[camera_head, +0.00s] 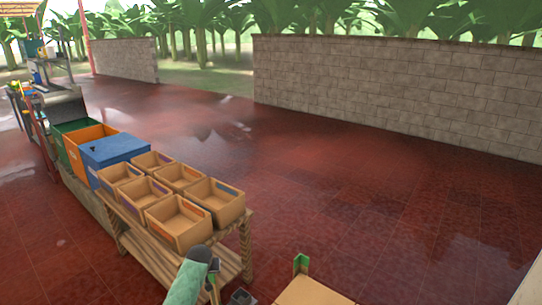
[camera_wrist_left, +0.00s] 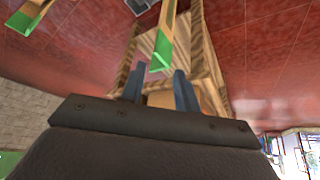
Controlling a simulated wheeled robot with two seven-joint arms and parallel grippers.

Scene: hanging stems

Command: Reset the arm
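My left gripper (camera_wrist_left: 159,92) shows in the left wrist view as two blue-grey fingers standing apart, with nothing visible held between them. In the head view my left arm (camera_head: 187,283) comes up from the bottom edge, in front of the wooden table; its fingers are too small to read there. Wooden posts with green ends show close by in the left wrist view, one in front of the gripper (camera_wrist_left: 162,50) and one at the upper left (camera_wrist_left: 25,20). My right gripper is not in view.
A wooden table (camera_head: 152,254) carries several empty cardboard boxes (camera_head: 180,220). Blue (camera_head: 113,149), orange (camera_head: 88,137) and green bins stand beyond them. A post with a green end (camera_head: 301,262) stands by a light wooden surface (camera_head: 312,293) at the bottom. Red floor lies open to the right.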

